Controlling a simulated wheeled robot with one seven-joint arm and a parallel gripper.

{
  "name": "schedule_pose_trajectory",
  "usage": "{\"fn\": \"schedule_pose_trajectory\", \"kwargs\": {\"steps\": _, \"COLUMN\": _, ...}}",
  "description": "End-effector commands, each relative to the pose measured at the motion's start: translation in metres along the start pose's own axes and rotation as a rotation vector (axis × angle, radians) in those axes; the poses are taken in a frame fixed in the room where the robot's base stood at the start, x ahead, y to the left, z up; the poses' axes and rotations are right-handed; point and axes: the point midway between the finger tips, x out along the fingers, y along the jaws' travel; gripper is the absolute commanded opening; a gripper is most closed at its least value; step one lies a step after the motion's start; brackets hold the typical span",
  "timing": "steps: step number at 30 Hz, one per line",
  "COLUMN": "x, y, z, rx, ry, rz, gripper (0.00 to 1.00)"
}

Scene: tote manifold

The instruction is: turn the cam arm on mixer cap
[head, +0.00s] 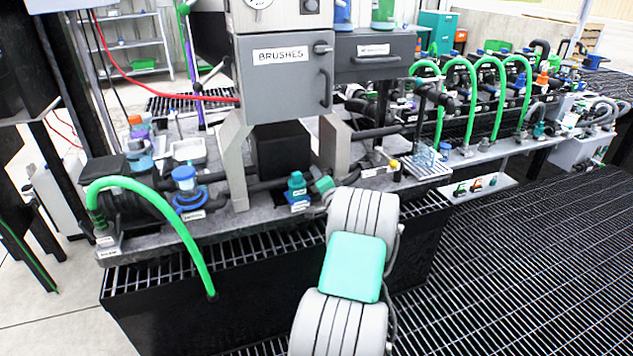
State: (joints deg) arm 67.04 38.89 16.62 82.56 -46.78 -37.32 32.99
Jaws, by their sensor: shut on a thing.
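A teal capped fitting (297,188) stands upright on the grey bench, left of my arm, with a small white label at its base that is too small to read. It may be the mixer cap. My arm reaches up from the bottom of the head view, and my gripper (312,187) is at its far end, right beside this fitting. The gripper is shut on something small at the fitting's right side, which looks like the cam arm. The fingers and the arm's angle are mostly hidden by my wrist and too small to make out.
A grey cabinet marked BRUSHES (283,85) hangs above on grey legs. A blue-capped fitting (186,180) and a green hose (150,190) are to the left. A wire rack (427,165) and green hoses are to the right. Black grating (510,260) covers the floor.

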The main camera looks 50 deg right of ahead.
Motion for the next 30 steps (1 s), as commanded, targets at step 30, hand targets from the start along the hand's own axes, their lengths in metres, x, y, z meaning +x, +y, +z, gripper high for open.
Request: {"fn": "schedule_pose_trajectory", "kwargs": {"steps": 30, "x": 0.000, "y": -0.029, "z": 0.016, "rx": -0.797, "ry": -0.002, "rz": -0.002, "gripper": 0.00}}
